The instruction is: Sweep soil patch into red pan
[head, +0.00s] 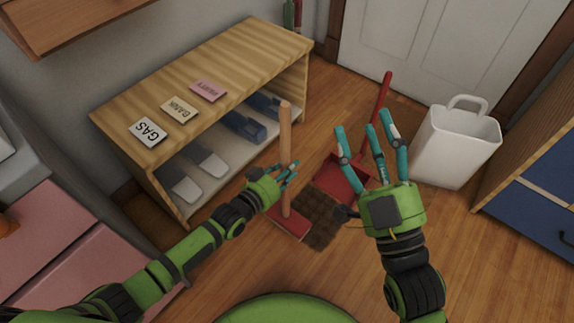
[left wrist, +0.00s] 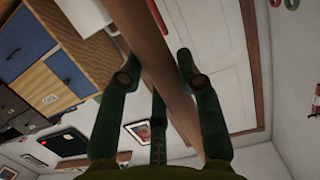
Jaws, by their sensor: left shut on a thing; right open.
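A broom with a wooden handle (head: 285,145) and a red head (head: 291,221) stands nearly upright on the floor. My left gripper (head: 290,172) is shut on the broom handle, and the handle (left wrist: 150,55) runs between its fingers in the left wrist view. The dark brown soil patch (head: 318,222) lies on the wood floor just right of the broom head. The red pan (head: 345,178) sits beyond the soil, with its long red handle (head: 381,105) rising up and to the right. My right gripper (head: 366,138) is open, its fingers in front of the pan's right side and partly hiding it.
A wooden shelf bench (head: 232,75) with shoes and labelled cards stands at the left. A white bin (head: 454,150) stands right of my right gripper. A blue-fronted cabinet (head: 535,200) is at the far right, and a white door (head: 440,45) is behind. Bare floor (head: 480,260) lies at the lower right.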

